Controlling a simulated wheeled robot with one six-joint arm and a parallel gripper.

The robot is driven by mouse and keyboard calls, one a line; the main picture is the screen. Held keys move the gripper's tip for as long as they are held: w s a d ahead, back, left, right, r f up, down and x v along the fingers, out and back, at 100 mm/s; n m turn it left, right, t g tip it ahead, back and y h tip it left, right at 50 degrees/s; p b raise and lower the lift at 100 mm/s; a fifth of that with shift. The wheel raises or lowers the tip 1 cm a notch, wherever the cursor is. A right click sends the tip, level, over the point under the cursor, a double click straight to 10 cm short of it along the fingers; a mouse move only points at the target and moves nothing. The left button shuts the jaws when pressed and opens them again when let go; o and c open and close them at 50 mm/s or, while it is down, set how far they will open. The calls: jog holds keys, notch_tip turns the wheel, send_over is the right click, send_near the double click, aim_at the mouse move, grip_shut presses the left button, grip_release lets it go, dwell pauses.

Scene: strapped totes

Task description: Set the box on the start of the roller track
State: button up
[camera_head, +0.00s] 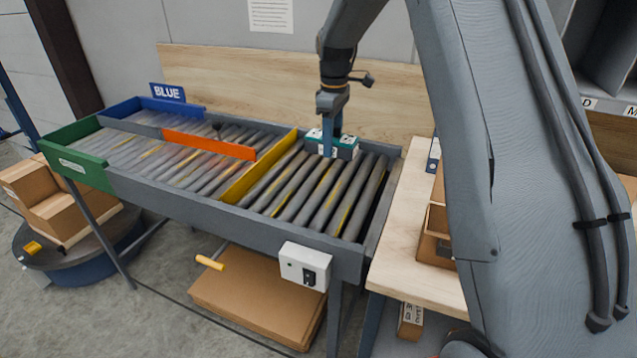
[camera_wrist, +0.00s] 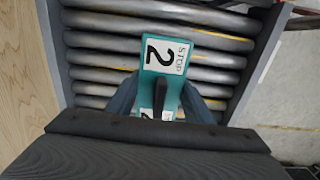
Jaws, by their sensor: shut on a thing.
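The box is teal with white labels reading "STOP" and "2" and a dark strap or handle on top. It shows in the wrist view (camera_wrist: 166,68) and in the head view (camera_head: 345,152). My gripper (camera_head: 327,140) is shut on the box from above, its blue fingers at the box's sides in the wrist view (camera_wrist: 160,108). The box is over the rollers at the right end of the roller track (camera_head: 318,196), near the back rail. I cannot tell whether it touches the rollers.
A yellow divider (camera_head: 262,166) and an orange bar (camera_head: 208,144) cross the track to the left. A blue "BLUE" sign (camera_head: 168,92) and a green end wall (camera_head: 72,160) stand further left. A wooden bench (camera_head: 408,225) adjoins the right end. Rollers in front of the box are bare.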

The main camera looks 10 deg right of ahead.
aim_at(331, 183)
jog(key=shift+w+d+f, duration=0.1)
jog(key=shift+w+f, duration=0.3)
jog(key=shift+f, duration=0.3)
jog(key=shift+f+p, duration=1.45)
jog(key=shift+f, duration=3.3)
jog(key=shift+f, duration=0.1)
jog(key=o, duration=1.2)
jog(key=shift+o, duration=0.4)
